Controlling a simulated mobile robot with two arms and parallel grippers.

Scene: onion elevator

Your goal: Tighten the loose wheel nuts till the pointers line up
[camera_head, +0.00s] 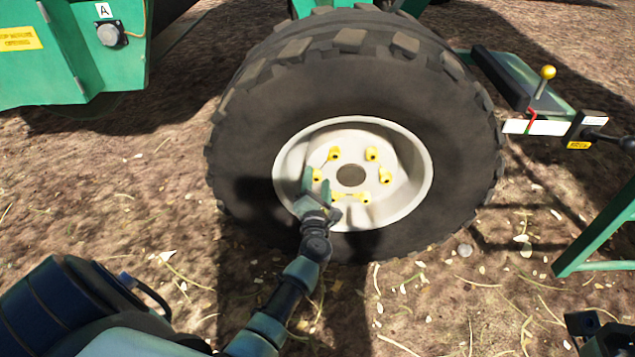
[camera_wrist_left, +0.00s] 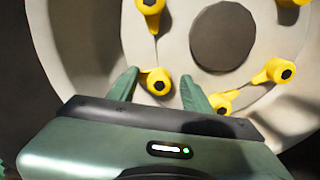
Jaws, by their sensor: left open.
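The wheel (camera_head: 250,130) has a pale rim (camera_head: 420,165) with several yellow wheel nuts with pointers around a dark hub hole. My left gripper (camera_head: 317,181) is open, its fingers on either side of the left nut (camera_wrist_left: 158,82). I cannot tell whether they touch it. In the left wrist view, the lower nut (camera_wrist_left: 221,104) and the lower right nut (camera_wrist_left: 281,72) have pointers turned roughly towards each other. The upper left nut's (camera_wrist_left: 150,5) pointer aims down, towards the nut between my fingers. My right gripper seems to show only as a dark part at the lower right edge.
A green machine panel (camera_head: 100,60) stands at the upper left. A green drawbar frame (camera_head: 525,80) with a yellow-knobbed lever (camera_head: 543,80) is right of the tyre. A green leg (camera_head: 600,235) stands at the right. Bare soil with straw (camera_head: 130,190) lies open at the left.

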